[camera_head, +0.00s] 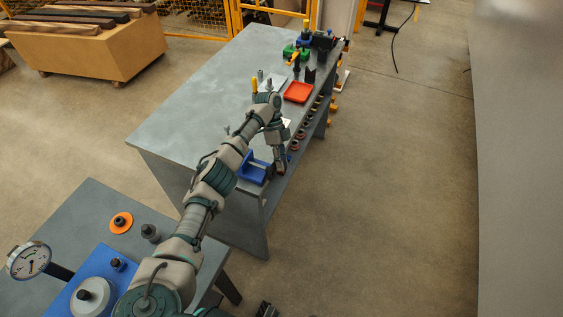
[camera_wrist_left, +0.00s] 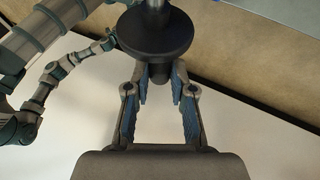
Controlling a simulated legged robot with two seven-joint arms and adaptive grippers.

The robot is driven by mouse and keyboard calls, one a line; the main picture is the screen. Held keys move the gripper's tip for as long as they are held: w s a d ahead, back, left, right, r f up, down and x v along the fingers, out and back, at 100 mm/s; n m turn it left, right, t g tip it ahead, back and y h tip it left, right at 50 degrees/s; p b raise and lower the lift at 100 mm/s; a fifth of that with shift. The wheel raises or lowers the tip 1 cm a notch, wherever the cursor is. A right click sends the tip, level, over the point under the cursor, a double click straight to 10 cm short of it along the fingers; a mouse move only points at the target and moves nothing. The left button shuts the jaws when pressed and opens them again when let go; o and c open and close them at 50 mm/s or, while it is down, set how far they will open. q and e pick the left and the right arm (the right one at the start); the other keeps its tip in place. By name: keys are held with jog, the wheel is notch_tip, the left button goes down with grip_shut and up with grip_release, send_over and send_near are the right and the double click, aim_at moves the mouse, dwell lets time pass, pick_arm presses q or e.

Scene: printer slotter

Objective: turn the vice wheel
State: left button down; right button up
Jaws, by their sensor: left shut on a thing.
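The blue vice (camera_head: 252,174) sits at the near right edge of the long grey table. My left arm reaches over the table, and its gripper (camera_head: 280,170) points down beside the vice on its right. In the wrist view, the dark round vice wheel (camera_wrist_left: 155,38) is just beyond the fingertips. My left gripper (camera_wrist_left: 158,82) is shut on the wheel's hub, with a blue-padded finger on either side. In the head view the arm and gripper hide the wheel. A dark part at the bottom edge (camera_head: 266,310) may be my right gripper; its fingers cannot be made out.
A red tray (camera_head: 298,92) and green and blue items (camera_head: 296,52) stand farther along the long table (camera_head: 205,90). A nearer table holds a dial gauge (camera_head: 28,261), an orange disc (camera_head: 120,222) and a blue plate. The floor to the right is clear.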

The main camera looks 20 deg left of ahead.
pick_arm(q)
jog(key=c, duration=1)
grip_release()
jog(key=shift+w, duration=0.1)
notch_tip(320, 180, up, 10)
jog(key=shift+w+f, duration=0.1)
